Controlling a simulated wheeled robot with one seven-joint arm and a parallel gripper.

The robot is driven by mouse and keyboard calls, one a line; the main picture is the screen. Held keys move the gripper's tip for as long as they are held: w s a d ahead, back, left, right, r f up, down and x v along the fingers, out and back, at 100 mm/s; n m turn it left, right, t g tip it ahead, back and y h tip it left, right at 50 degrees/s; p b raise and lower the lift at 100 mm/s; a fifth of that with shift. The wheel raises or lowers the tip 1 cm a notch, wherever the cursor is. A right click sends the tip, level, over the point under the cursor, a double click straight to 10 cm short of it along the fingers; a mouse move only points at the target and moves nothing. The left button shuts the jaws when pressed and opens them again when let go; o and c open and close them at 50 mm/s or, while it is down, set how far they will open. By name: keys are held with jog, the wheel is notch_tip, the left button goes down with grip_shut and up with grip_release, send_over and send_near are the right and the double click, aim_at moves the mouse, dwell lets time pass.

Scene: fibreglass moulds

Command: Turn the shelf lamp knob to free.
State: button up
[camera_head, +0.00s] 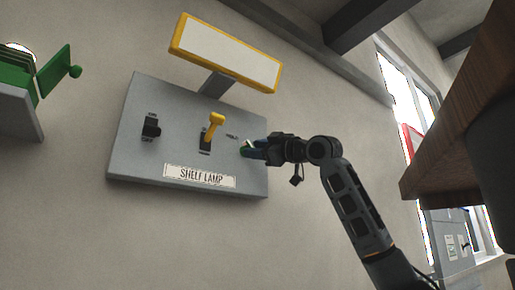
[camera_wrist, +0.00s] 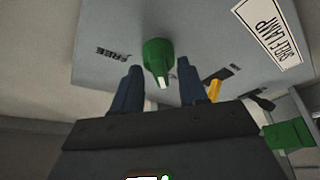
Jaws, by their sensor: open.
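The green knob (camera_wrist: 157,54) sits on the grey shelf lamp panel (camera_wrist: 110,25). A pale mark shows on its end nearest the bottom of the wrist view, away from the printed word FREE (camera_wrist: 111,53) on the left. My gripper (camera_wrist: 160,70) is open, with one blue finger on each side of the knob. Gaps show between the fingers and the knob; I cannot tell whether the tips touch the panel. In the head view the knob (camera_head: 247,146) is partly hidden by my gripper (camera_head: 257,150) at the panel's right side.
The panel also bears a yellow lever (camera_head: 214,124), a black switch (camera_head: 151,128) and a SHELF LAMP label (camera_head: 200,176). A yellow-framed sign (camera_head: 228,55) stands above. A green device (camera_head: 55,70) is at far left. A brown wooden edge (camera_head: 440,120) hangs at right.

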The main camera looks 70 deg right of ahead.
jog(key=c, duration=0.7)
